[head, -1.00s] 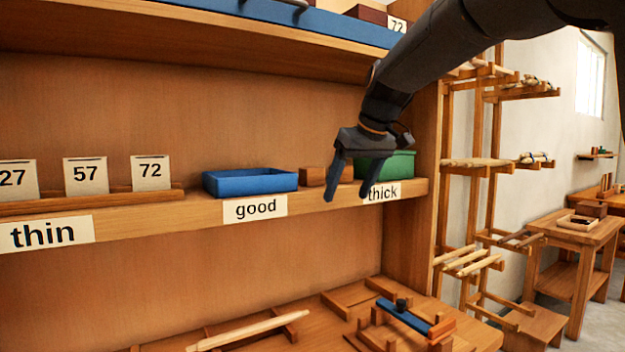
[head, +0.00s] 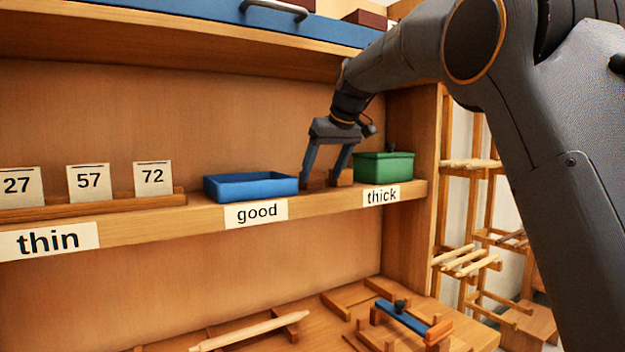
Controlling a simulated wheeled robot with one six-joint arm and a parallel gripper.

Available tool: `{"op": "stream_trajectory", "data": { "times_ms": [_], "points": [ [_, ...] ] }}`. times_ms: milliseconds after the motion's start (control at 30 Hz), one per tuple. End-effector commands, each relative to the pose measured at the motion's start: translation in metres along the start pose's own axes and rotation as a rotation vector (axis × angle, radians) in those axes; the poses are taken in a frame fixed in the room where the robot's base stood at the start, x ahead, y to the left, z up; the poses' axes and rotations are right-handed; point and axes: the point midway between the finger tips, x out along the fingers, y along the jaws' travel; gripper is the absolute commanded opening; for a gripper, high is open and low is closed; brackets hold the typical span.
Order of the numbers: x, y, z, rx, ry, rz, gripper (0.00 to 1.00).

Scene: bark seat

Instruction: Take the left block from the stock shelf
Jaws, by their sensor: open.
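My gripper (head: 321,184) is open, with its fingers pointing down at the shelf between the blue tray and the green box. A small brown wooden block (head: 319,179), the left one, shows between the two fingers, partly hidden by them. A second brown block (head: 345,177) shows at the right finger, which covers part of it. I cannot tell whether either finger touches a block. The shelf (head: 225,211) carries both blocks.
The blue tray (head: 250,189) stands close left of the gripper, and the lidded green box (head: 385,168) close right. Number cards (head: 88,183) stand farther left. An upper shelf (head: 190,38) hangs above. A bench with wooden parts (head: 400,318) lies below.

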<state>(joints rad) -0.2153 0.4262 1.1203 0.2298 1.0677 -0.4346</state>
Motion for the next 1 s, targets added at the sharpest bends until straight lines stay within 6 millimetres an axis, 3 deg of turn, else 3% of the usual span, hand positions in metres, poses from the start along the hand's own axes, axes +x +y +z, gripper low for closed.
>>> {"op": "stream_trajectory", "data": {
  "times_ms": [300, 667, 933, 1000],
  "points": [
    [0.021, -0.001, -0.032, -0.001, -0.001, -0.001, 0.69],
    [0.032, -0.001, -0.03, -0.001, -0.001, 0.0, 0.69],
    [0.032, -0.001, -0.03, -0.001, -0.001, 0.0, 0.27],
    [0.032, -0.001, -0.03, -0.001, 0.0, 0.0, 0.23]
  ]
}}
